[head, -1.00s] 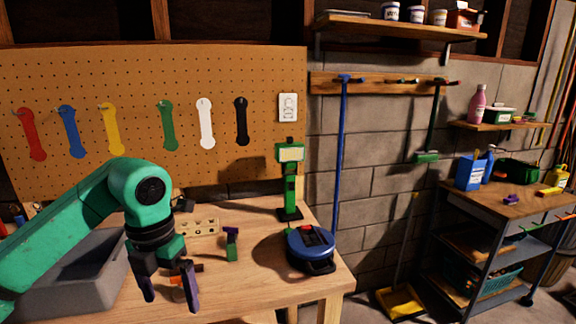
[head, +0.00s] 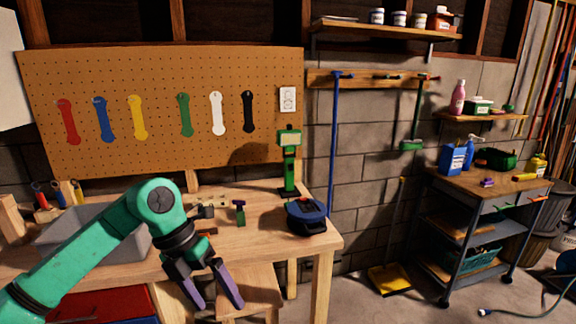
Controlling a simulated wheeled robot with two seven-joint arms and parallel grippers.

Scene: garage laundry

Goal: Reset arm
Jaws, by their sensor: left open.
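My left arm comes in from the left in green. Its gripper (head: 214,290) points down in front of the workbench's front edge, with its two purple-grey fingers apart and nothing between them. The wooden workbench (head: 270,240) lies behind it. My right gripper is not in the head view.
On the bench are a grey bin (head: 62,238), a small green-and-purple tool (head: 240,213), a green device on a stand (head: 289,165) and a blue round machine (head: 306,218). A tool cart (head: 487,192) stands at the right. A yellow dustpan (head: 390,280) is on the floor.

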